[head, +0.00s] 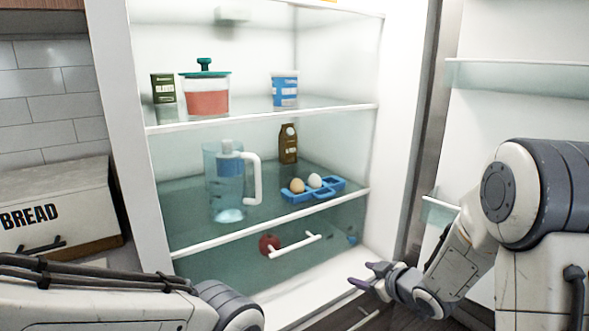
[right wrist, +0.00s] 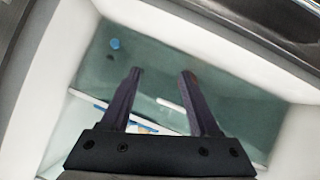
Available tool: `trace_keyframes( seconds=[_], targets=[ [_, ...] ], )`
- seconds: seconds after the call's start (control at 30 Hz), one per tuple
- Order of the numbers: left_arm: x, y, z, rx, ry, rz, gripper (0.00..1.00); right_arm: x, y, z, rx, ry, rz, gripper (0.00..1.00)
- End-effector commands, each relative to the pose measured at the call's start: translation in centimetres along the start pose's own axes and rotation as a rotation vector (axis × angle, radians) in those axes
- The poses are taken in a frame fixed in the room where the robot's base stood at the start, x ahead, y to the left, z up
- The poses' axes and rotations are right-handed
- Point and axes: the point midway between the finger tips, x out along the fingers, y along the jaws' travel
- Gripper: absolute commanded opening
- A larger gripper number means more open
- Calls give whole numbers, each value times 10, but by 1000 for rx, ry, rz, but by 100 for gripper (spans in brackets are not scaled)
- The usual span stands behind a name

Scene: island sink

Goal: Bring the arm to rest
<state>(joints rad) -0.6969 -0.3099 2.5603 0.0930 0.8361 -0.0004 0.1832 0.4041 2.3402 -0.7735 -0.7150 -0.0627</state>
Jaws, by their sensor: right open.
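My right gripper (head: 366,277) is in front of the open fridge, near the lower right of its opening. It is open and empty; its two dark fingers (right wrist: 161,74) stand apart in the right wrist view, with nothing between them but the fridge behind. My left arm (head: 120,303) crosses the lower left of the head view. Its gripper is out of the picture.
The fridge shelves (head: 270,117) hold a jar with a green lid (head: 207,95), a blue tub (head: 284,90), a pitcher (head: 226,180) and a blue egg tray (head: 318,192). A drawer handle (head: 294,245) is below. The open door (head: 515,75) is right; a bread box (head: 60,205) is left.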

Motion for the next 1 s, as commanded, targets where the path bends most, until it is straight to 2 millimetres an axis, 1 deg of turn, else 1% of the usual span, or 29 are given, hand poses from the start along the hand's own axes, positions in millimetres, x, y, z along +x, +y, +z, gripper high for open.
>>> trace_keyframes(
  seconds=[0.03,0.07,0.1,0.17,0.2,0.27,0.3,0.37,0.4,0.47,0.5,0.6,0.7,0.8,1.0],
  targets=[
    [-23,2,-1,0,0,0,50,-16,-10,-32,-7,-55,-4,62],
    [-30,2,-2,0,0,0,50,-24,-17,-40,-3,-97,-4,62],
    [-39,3,-2,0,1,0,50,-35,-28,-50,7,-156,-6,62],
    [-52,4,-3,0,1,0,50,-55,-46,-64,26,-243,-15,62],
    [-61,4,-4,0,1,0,50,-71,-59,-71,41,-299,-25,62],
    [-74,5,-4,0,1,0,50,-98,-80,-81,66,-385,-49,62],
    [-83,6,-5,0,0,0,50,-118,-96,-86,84,-442,-71,62],
    [-96,7,-5,0,1,0,50,-151,-121,-92,108,-528,-112,62],
    [-104,8,-6,0,1,0,50,-174,-138,-95,123,-584,-144,62],
    [-114,8,-6,0,1,0,50,-208,-161,-97,140,-666,-197,62],
    [-120,9,-6,0,1,0,50,-229,-174,-97,147,-715,-231,62],
    [-130,9,-7,0,0,0,50,-273,-200,-96,157,-815,-306,62],
    [-135,10,-7,0,0,0,50,-302,-214,-93,159,-882,-357,62],
    [-136,10,-7,0,0,0,50,-315,-221,-91,159,-916,-382,62],
    [-135,10,-7,0,0,0,50,-318,-223,-89,159,-925,-387,62]
  ],
)
